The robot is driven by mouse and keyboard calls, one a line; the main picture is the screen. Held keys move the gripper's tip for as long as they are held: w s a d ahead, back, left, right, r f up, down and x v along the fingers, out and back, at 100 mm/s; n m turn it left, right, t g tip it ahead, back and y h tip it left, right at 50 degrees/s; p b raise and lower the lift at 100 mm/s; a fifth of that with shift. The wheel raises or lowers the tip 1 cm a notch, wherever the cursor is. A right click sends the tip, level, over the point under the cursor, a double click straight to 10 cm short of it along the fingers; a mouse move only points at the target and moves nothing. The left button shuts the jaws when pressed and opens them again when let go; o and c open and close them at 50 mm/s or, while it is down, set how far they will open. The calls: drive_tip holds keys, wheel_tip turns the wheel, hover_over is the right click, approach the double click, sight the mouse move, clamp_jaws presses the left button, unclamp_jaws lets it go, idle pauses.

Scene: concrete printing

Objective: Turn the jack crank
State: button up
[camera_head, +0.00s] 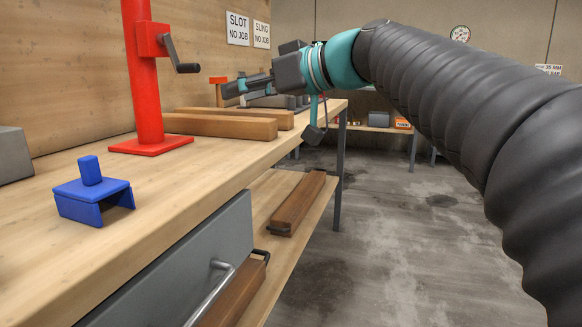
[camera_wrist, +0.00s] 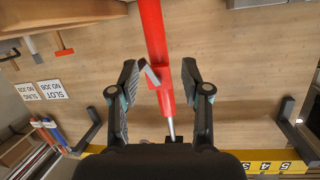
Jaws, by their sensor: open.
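The red jack (camera_head: 145,75) stands upright on its square base plate on the workbench in the head view. Its dark crank (camera_head: 178,55) sticks out from a red block on the post, toward the right. In the wrist view the red post (camera_wrist: 153,30) runs between my fingers, with the grey crank (camera_wrist: 151,76) in front of it. My gripper (camera_head: 228,90) is to the right of the crank and lower in the head view. In the wrist view my gripper (camera_wrist: 160,82) is open, one finger on each side of the post. I see no contact with the crank.
A blue bracket with a peg (camera_head: 95,203) sits on the bench in front of the jack. Wooden beams (camera_head: 215,127) lie behind it. A drawer (camera_head: 180,275) and a lower shelf (camera_head: 270,205) are below. The concrete floor (camera_head: 400,220) is open on the right.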

drive_tip(key=s+d+f+m+h+p, duration=0.2)
drive_tip(key=s+d+f+h, duration=0.1)
drive_tip(key=f, duration=0.3)
drive_tip(key=s+d+f+m+h+p, duration=0.1)
drive_tip(key=s+d+f+m+h, duration=0.1)
drive_tip(key=f, duration=0.4)
drive_tip(key=shift+s+d+f+m+h+p, duration=0.2)
drive_tip(key=shift+s+d+m+h+p, duration=0.3)
drive_tip(key=shift+s+d, duration=0.65)
drive_tip(key=shift+c, duration=0.3)
